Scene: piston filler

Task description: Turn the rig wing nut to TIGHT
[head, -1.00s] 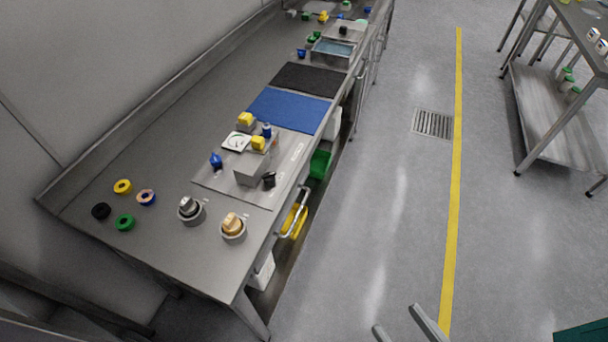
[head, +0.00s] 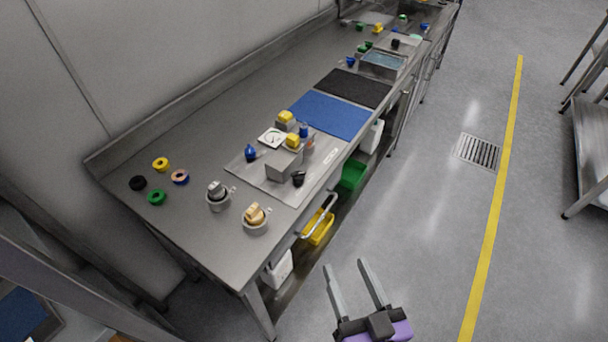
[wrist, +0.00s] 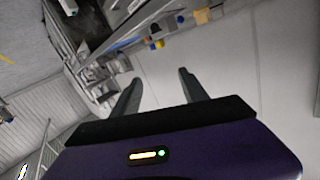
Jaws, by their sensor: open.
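The rig stands on a grey plate (head: 262,183) on the steel bench. It has a grey block (head: 283,164), a white dial gauge (head: 272,137), yellow knobs (head: 293,140), a blue winged part (head: 250,153) and a black knob (head: 298,179). The wing nut is too small to tell for sure; the blue winged part may be it. My gripper (head: 349,268) is open and empty, over the floor to the right of the bench's near end and apart from the rig. In the wrist view its fingers (wrist: 160,82) are spread with nothing between them.
Near the bench's left end are several coloured rings (head: 180,177) and two round fittings with knobs (head: 255,217). A blue mat (head: 330,115) and a dark mat (head: 353,88) lie beyond the rig. Bins (head: 319,228) sit under the bench. The aisle floor is clear.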

